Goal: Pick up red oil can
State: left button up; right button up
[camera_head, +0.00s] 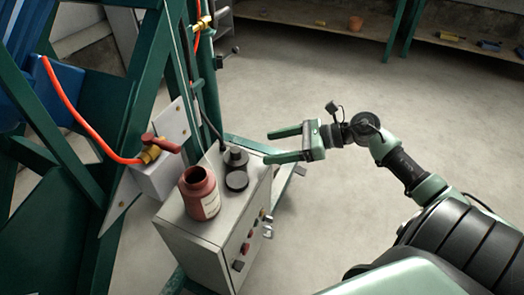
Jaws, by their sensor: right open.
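The red oil can (201,196) stands upright on top of a grey control box (180,217), near its front left edge. Its mouth is open at the top and a pale label shows on its side. My right gripper (284,145) is open and empty. Its two green fingers point left, to the right of the can and beyond the box's right edge, apart from the can. My left gripper is not in view.
Black round caps (237,180) sit on the box beside the can. A green frame (150,80) with a valve (155,148) and orange hose (75,112) stands at left. Shelves (330,18) line the back. The floor (320,85) between is clear.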

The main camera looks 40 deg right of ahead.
aim_at(198, 186)
jog(key=k+l+u, duration=0.1)
jog(key=k+u, duration=0.75)
jog(key=i+j, duration=0.05)
